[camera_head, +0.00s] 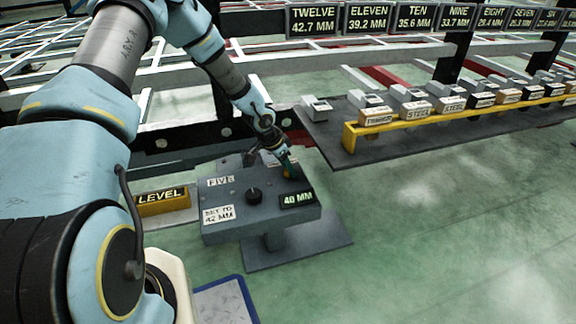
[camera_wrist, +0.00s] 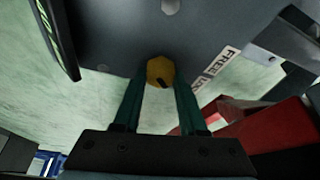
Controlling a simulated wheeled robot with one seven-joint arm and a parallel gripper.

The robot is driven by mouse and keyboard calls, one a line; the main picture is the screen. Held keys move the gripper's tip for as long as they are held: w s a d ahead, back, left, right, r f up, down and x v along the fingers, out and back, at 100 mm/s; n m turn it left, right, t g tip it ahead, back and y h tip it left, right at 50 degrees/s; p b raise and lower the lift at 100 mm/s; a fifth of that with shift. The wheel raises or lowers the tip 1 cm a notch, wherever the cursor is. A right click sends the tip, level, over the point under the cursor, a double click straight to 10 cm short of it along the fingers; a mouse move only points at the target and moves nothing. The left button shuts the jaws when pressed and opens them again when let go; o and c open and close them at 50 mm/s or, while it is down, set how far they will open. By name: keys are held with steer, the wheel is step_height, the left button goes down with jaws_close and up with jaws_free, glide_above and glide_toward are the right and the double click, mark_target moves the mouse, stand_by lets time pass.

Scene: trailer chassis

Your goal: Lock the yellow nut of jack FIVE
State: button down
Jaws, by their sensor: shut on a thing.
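The jack marked FIVE (camera_head: 240,185) is a grey block on a pedestal. It has a dark knob (camera_head: 254,195), a display reading 40 MM (camera_head: 297,199) and a white label that seems to read SET TO 42 MM (camera_head: 218,214). My gripper (camera_head: 289,170) is at the block's back right corner and hides the nut in the head view. In the wrist view the yellow nut (camera_wrist: 160,71) sits between the green fingertips of my gripper (camera_wrist: 160,84), which is shut on it. A dark mark on the nut points to the lower right, near a label (camera_wrist: 215,73) reading FREE and a partly hidden word.
A yellow LEVEL bar (camera_head: 163,200) lies left of the jack. A dark table (camera_head: 330,138) with a yellow rack (camera_head: 350,140) of labelled blocks stands to the right. Chassis rails and height signs (camera_head: 314,20) are behind. The green floor at right front is clear.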

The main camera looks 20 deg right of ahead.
steer(key=shift+c, duration=2.3)
jaws_free()
steer(key=p+v, duration=0.4)
steer(key=v, duration=0.6)
steer(key=shift+r, duration=0.4)
steer(key=shift+a, duration=0.1)
